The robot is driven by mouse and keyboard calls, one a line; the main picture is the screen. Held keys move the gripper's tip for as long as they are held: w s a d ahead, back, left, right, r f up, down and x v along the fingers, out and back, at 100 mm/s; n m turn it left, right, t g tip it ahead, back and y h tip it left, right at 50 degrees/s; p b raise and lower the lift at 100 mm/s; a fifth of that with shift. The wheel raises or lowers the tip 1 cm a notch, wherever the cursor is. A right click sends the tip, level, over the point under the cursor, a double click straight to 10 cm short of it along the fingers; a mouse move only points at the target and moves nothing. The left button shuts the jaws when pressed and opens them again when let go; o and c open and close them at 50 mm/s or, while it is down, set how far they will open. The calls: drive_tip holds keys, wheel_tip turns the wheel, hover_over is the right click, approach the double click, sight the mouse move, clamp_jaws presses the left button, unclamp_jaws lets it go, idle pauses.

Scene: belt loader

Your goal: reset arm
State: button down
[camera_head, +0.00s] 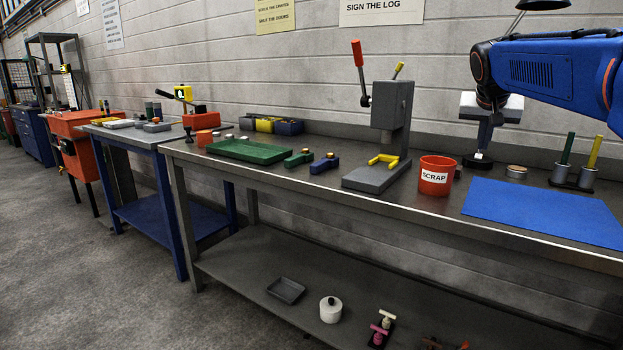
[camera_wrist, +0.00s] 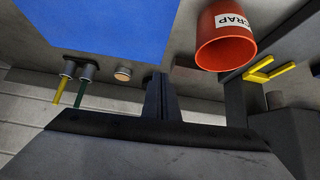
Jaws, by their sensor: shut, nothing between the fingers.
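My arm reaches in from the upper right of the head view. My gripper (camera_head: 484,146) points down above the back of the grey workbench (camera_head: 330,185), between the red scrap cup (camera_head: 436,176) and the blue mat (camera_head: 545,210). In the wrist view, my gripper's dark fingers (camera_wrist: 159,80) are together with nothing between them. The scrap cup (camera_wrist: 226,38) and the mat (camera_wrist: 100,25) also show there, apart from the fingers.
A lever press (camera_head: 392,130) with a yellow fork stands left of the cup. A lamp (camera_head: 543,4) is close to my arm. Two upright handles in grey holders (camera_head: 573,177) stand at right. A green tray (camera_head: 248,150) lies farther left. The mat is bare.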

drive_tip(key=s+a+f+n+y, duration=0.1)
drive_tip(key=s+a+f, duration=0.4)
drive_tip(key=s+f, duration=0.5)
drive_tip(key=s+a+f+n+g+y, duration=0.1)
drive_tip(key=s+a+f, duration=0.4)
drive_tip(key=s+f, duration=0.5)
drive_tip(key=s+a+f+n+g+y, duration=0.1)
drive_tip(key=s+a+f+n, duration=0.3)
drive_tip(key=s+f, duration=0.6)
drive_tip(key=s+a+y, duration=0.1)
drive_tip(key=s, duration=0.7)
drive_tip(key=shift+s+a+f, duration=0.15)
drive_tip(key=shift+a, duration=0.2)
